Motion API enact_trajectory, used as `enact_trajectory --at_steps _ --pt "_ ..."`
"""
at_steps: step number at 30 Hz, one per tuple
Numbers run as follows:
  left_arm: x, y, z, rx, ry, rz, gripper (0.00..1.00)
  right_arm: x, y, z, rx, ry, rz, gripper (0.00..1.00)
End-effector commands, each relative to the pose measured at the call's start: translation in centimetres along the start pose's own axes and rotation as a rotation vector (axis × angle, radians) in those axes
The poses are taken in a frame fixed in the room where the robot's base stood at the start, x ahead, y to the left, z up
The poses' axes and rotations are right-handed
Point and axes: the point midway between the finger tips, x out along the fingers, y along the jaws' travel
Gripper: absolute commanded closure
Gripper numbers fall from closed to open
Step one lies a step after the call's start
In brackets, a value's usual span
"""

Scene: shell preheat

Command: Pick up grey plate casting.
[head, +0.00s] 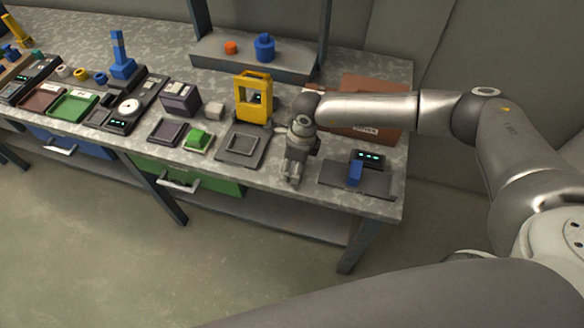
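A small light grey block (214,109) stands on the bench left of the yellow frame. A dark grey flat plate with a raised square rim (242,145) lies in front of the yellow frame. I cannot tell for sure which of these is the grey plate casting. My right gripper (291,178) points down near the front edge of the bench, to the right of the square-rimmed plate and apart from it. Its fingers are too small to tell open from shut, and I see nothing held. My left gripper is not in view.
A yellow frame (253,99) stands upright behind the plate. Right of my gripper is a dark pad with a blue block (355,173) and a display (369,158). A reddish-brown board (384,96) lies behind my arm. Trays and fixtures crowd the bench's left.

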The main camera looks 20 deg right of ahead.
Motion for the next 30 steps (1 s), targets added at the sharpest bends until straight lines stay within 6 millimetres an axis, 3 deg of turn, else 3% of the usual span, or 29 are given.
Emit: enact_trajectory --at_steps 1,6,19,23,30 --pt "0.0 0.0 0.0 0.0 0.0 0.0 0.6 0.0 0.0 0.0 0.0 0.0 0.0 0.56" --pt "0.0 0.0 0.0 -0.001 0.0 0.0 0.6 0.0 0.0 0.0 0.0 0.0 0.0 0.77" --pt "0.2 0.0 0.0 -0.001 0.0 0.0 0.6 -1.2 -0.1 0.2 0.002 -0.002 -0.002 0.77" --pt "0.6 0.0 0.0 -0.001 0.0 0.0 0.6 -3.0 -0.1 0.5 -0.001 -0.004 -0.003 0.77" --pt "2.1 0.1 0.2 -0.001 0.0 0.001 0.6 -6.8 3.4 1.7 -0.006 -0.005 -0.003 0.77"
